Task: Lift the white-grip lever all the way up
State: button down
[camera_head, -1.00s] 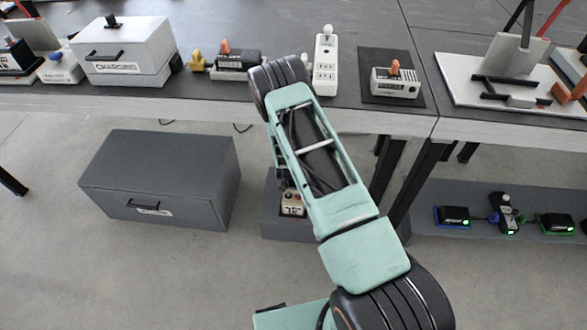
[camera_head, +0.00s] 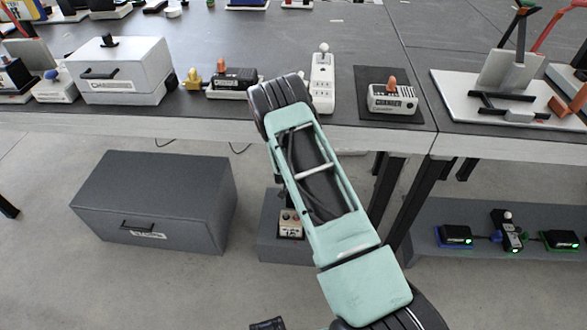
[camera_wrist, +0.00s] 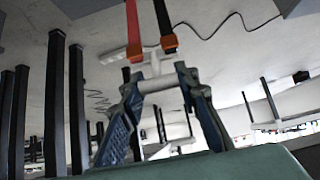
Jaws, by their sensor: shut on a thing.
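The wrist view shows my gripper (camera_wrist: 158,84), its two dark fingers angled in toward each other. A pale white T-shaped grip (camera_wrist: 152,67) sits between the fingertips, and the gripper is shut on it. A red bar (camera_wrist: 133,28) and a black bar (camera_wrist: 164,22) with orange ends come down to this grip from the top edge. How they join the grip is hard to tell. In the head view my forearm hides the gripper and the grip.
A dark grey drawer box (camera_head: 155,195) stands on the floor at left. A white lever stand (camera_head: 505,75) is at right. A low shelf (camera_head: 430,225) is beneath.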

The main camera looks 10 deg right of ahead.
jog(key=c, duration=1.8)
grip_release()
jog(key=shift+w+d+r, duration=0.1)
jog(key=shift+w+r, duration=0.1)
jog(key=shift+w, duration=0.05)
jog(key=shift+c, duration=0.2)
jog(key=o, duration=0.4)
jog(key=shift+s+f, duration=0.15)
jog(key=v, duration=1.2)
